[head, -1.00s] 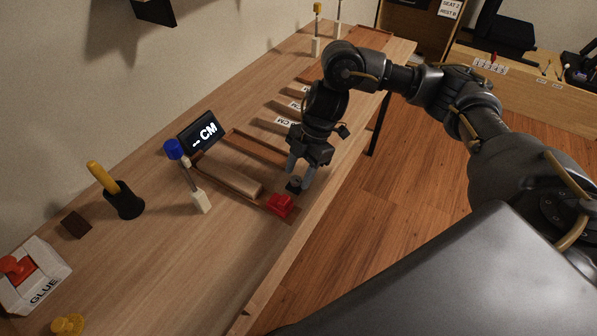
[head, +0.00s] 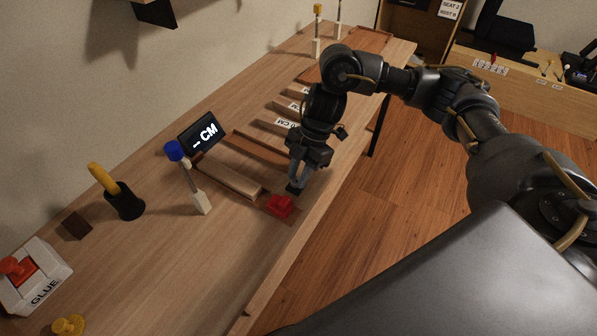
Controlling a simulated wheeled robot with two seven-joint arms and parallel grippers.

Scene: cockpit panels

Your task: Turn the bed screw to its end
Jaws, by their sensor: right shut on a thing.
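The bed screw appears to be the small dark knob (head: 292,190) at the near end of the wooden bed, just behind the red block (head: 279,206). My right gripper (head: 296,184) points down and is shut on this knob. Its fingers now show almost edge-on and hide most of the knob. How far the screw is turned cannot be seen. My left gripper is not in view.
A black cup (head: 125,202) and a glue box (head: 32,276) are further left. The table's front edge is close to my gripper.

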